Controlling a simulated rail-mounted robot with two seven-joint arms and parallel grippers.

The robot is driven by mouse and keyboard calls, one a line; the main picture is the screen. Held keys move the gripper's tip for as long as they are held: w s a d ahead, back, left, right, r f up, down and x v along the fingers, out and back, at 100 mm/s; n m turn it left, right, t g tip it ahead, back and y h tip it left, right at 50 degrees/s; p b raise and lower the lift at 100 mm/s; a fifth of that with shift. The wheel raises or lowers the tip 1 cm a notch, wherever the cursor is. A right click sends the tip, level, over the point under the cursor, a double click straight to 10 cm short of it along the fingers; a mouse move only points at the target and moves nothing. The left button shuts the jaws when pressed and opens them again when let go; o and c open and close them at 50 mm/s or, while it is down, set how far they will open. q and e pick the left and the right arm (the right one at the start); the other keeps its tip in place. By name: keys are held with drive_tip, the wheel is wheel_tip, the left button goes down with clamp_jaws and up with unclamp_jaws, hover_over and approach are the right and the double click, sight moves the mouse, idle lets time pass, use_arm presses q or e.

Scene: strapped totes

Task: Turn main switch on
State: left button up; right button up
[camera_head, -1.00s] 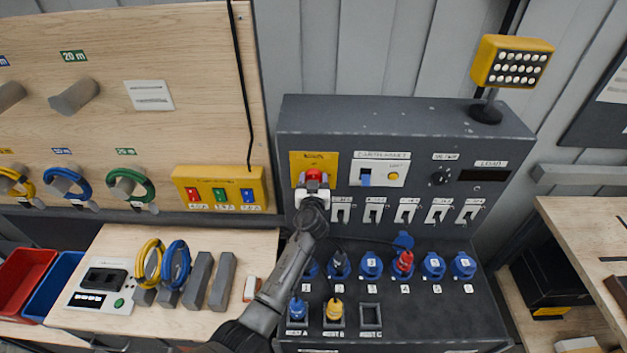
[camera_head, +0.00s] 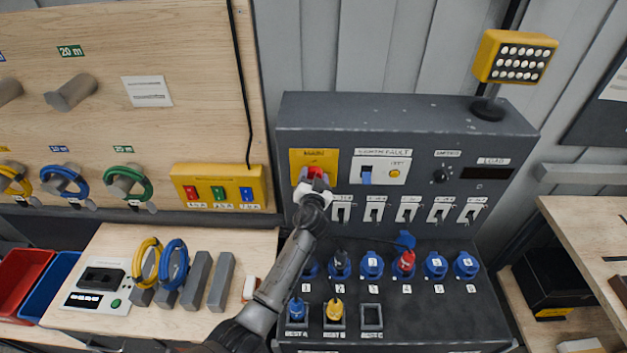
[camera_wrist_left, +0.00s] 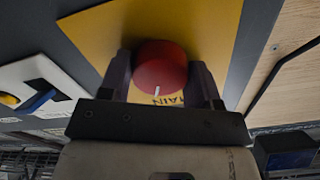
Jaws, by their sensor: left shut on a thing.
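The main switch is a red round knob (camera_head: 315,173) on a yellow plate (camera_head: 327,159) at the upper left of the dark grey panel. In the left wrist view the red knob (camera_wrist_left: 160,68) sits between the two fingers of my left gripper (camera_wrist_left: 165,82), and a short white mark shows on its face. My left gripper (camera_head: 314,182) is shut on the knob in the head view and hides part of it. The plate's word "MAIN" is partly covered in the wrist view. My right gripper is in neither view.
Right of the knob is the earth fault plate (camera_head: 381,170) with a blue lever and yellow button. Below are a row of small switches (camera_head: 375,210) and several blue sockets (camera_head: 372,266). A lamp (camera_head: 512,58) stands on top.

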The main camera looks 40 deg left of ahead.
use_arm(q)
drive_tip(key=m, duration=0.6)
drive_tip(key=shift+m, duration=0.3)
drive_tip(key=m, duration=0.2)
drive_tip(key=shift+r+m, duration=0.1)
drive_tip(key=shift+m, duration=0.2)
drive_tip(key=shift+m+p, duration=0.6)
drive_tip(key=shift+m, duration=1.3)
drive_tip(key=o, duration=0.9)
drive_tip(key=shift+o, duration=0.2)
